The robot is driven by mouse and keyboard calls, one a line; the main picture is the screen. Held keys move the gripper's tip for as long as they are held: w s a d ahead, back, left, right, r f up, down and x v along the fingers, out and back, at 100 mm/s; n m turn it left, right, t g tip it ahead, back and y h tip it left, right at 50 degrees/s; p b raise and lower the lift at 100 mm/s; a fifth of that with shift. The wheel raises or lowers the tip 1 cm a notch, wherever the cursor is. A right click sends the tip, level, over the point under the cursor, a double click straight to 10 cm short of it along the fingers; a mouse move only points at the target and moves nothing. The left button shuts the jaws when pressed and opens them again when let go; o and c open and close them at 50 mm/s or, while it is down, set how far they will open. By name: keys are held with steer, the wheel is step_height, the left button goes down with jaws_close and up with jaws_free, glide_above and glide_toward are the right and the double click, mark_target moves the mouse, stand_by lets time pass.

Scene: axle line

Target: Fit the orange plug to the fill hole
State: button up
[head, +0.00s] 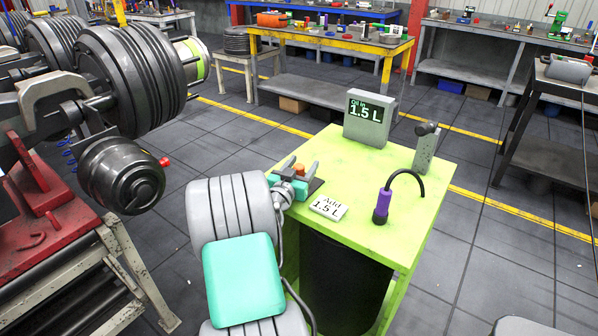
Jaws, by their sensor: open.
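The orange plug (299,170) shows as a small orange piece at the dark pad on the green table, between the fingers of my gripper (301,167) in this view. My gripper is open, with its grey fingers pointing toward the back of the table. I cannot tell whether they touch the plug, and its lower part is hidden. The axle's dark rounded housing (122,176) is at the left, with a small red piece (165,161) on its right side. I cannot make out the fill hole.
The green table (400,250) carries a display (370,118) reading "Oil in 1.5 L". A card (328,208) reads "Add 1.5 L". A purple tool (382,205) with a curved black spout and a grey post (425,150) stand at the right. Floor lies between axle and table.

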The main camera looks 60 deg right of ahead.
steer(key=shift+c, duration=0.4)
jaws_close()
